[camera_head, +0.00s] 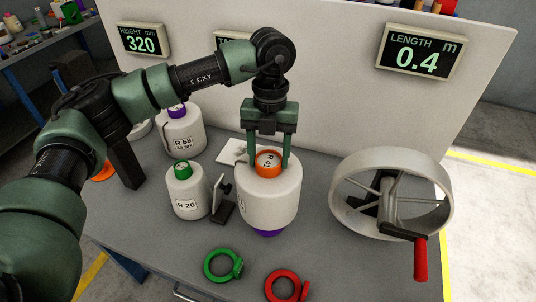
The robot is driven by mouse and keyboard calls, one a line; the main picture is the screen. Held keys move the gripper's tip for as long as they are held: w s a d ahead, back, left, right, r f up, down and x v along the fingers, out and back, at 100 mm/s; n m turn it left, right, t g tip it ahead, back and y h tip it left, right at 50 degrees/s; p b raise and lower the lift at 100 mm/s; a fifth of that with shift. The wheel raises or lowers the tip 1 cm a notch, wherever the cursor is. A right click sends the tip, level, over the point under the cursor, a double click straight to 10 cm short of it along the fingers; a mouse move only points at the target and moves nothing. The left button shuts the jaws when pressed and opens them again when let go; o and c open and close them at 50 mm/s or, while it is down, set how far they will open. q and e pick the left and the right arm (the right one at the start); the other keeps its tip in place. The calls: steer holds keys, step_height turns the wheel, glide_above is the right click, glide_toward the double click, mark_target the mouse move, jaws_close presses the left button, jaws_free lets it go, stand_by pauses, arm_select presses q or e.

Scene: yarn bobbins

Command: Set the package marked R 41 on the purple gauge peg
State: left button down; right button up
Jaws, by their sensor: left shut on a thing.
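The package marked R 41 (268,199) is a large white yarn package with an orange top that carries the mark. It is upright at the middle of the table. My left gripper (268,158) points down from above, its two fingers shut on the orange top, one on each side. A purple piece (268,233), which looks like part of the purple gauge peg, shows just under the package's lower edge. The package hides the rest of it, so I cannot tell whether the package rests on it or hangs slightly above. My right gripper is not in view.
Package R 26 (187,196) with a green top and package R 58 (181,136) with a purple top stand left. A small dark stand (223,207) is close beside R 41. A crank wheel (441,203) is right. Green (216,276) and red (271,290) rings lie in front.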

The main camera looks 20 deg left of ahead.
arm_select(q)
steer(key=shift+r, duration=0.1)
stand_by(0.3)
steer(key=shift+f+b, duration=3.05)
steer(key=shift+f, duration=0.95)
steer(key=shift+c, duration=2.1)
jaws_free()
steer(key=shift+s+f, duration=0.15)
steer(key=r, duration=0.2)
steer(key=r+b, duration=0.1)
steer(key=r, duration=0.2)
steer(key=w+r+b, duration=0.1)
steer(key=r, duration=0.1)
steer(key=shift+r, duration=0.55)
